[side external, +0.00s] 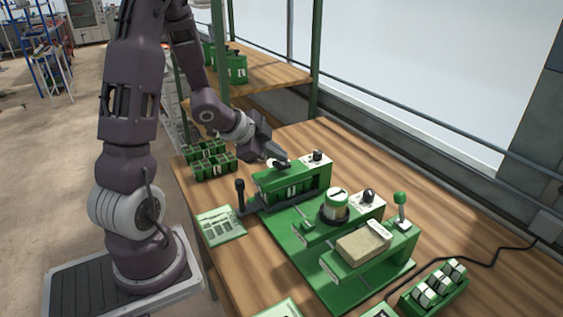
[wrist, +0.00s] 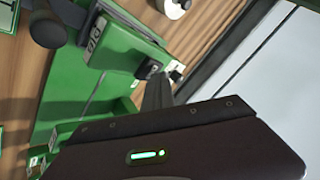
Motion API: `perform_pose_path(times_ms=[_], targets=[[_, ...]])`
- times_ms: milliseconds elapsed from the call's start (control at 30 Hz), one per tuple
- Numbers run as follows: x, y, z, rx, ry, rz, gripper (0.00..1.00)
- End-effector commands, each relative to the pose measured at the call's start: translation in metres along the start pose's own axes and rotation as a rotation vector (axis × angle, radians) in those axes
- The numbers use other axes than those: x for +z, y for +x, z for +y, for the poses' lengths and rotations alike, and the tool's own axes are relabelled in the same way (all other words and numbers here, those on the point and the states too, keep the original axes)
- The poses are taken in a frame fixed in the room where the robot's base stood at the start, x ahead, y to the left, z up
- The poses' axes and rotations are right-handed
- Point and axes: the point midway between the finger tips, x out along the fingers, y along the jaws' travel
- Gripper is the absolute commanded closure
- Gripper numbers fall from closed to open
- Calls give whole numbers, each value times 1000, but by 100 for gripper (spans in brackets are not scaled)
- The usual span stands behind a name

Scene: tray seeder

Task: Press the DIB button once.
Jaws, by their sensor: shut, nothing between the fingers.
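My gripper (side external: 283,162) is shut and empty, low over the top of the green seeder unit (side external: 265,184) at the back of the machine. In the wrist view, my gripper's fingers (wrist: 157,88) reach toward a dark knob or button (wrist: 148,68) at the end of a green block. I cannot tell whether they touch it. A white label (wrist: 97,32), which seems to read DIB, is on that block. I cannot make out the DIB button itself for certain; my fingers may hide it in the side view.
A white panel with a black knob (side external: 317,156) stands just right of my gripper. A round white-topped pot (side external: 336,202), a beige block (side external: 363,243) and a green-knobbed lever (side external: 400,199) are nearer the front. Bare table lies along the wall side.

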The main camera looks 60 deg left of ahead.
Motion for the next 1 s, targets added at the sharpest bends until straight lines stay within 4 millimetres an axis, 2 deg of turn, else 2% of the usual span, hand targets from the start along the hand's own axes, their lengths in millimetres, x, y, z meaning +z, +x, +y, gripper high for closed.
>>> perform_pose_path(times_ms=[200, 600, 1000], targets=[[-6, -9, -7, -3, 2, 0, 100], [-8, -12, -9, -3, 2, -1, 100], [-28, -39, -28, -1, 8, 2, 100]])
